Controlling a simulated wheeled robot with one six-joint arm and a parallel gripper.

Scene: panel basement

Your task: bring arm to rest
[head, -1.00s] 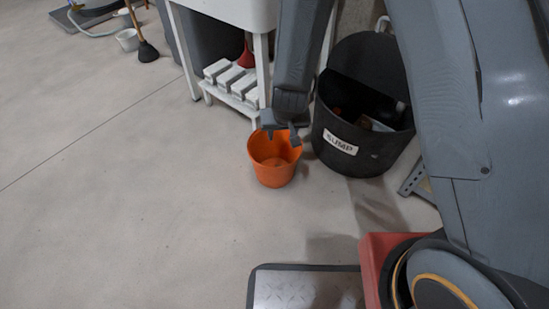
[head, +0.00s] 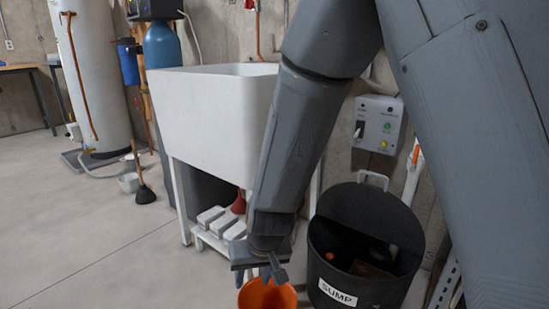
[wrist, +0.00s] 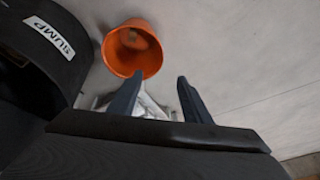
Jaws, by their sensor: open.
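My gripper (head: 258,275) hangs from my arm at the lower middle of the head view, just above an orange bucket (head: 268,297). In the wrist view its two fingers (wrist: 157,98) are spread apart with nothing between them. The bucket also shows in the wrist view (wrist: 112,52), beyond the fingertips and apart from them. Its lower part is cut off by the head view's bottom edge.
A black sump bin (head: 350,296) with a half-open top stands right of the bucket. A white utility sink (head: 215,115) and a low shelf with grey blocks (head: 212,217) stand behind. A control box (head: 378,125) is on the wall. Floor at left (head: 75,225) is clear.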

